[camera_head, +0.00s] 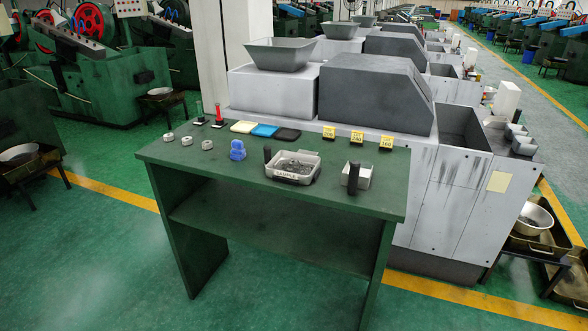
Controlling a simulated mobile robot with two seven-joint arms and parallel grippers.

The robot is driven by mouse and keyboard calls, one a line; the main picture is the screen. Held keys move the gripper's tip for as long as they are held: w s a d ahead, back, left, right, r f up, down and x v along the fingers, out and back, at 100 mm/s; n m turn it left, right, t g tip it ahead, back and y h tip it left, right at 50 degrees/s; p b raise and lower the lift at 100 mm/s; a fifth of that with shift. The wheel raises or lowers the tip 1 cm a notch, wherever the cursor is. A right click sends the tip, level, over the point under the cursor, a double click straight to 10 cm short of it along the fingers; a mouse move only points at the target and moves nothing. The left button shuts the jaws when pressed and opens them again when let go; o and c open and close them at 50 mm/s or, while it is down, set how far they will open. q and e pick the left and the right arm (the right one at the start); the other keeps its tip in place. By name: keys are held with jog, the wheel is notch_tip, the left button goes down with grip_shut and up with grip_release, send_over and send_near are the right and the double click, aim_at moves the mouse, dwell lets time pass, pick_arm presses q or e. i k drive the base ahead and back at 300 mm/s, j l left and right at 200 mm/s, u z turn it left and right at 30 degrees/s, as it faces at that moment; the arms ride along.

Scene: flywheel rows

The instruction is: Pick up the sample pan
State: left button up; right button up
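The sample pan (284,175) is a light grey, shallow rectangular pan with rounded corners, standing on the green table (225,156) right of its middle. Its front wall bears a label that reads "SAMPLE". Dark small pieces lie inside it. A black upright post, which looks like a handle, stands at its left side; whether it is joined to the pan is hard to tell. Neither of my grippers shows in the head view, so nothing is seen touching the pan.
Right of the pan stands a smaller grey container (364,178) with a black upright post. A blue object (237,150) and several grey rings lie to the left. Behind are coloured pads, yellow number tags (357,137) and a grey machine (375,90). Floor before the table is clear.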

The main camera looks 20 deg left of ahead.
aim_at(303, 168)
jog(key=i+l, duration=0.45)
jog(key=i, duration=0.2)
jog(key=i+l+u, duration=0.15)
jog(key=u, duration=0.3)
jog(key=i+l+u, duration=0.15)
jog(key=u, duration=0.25)
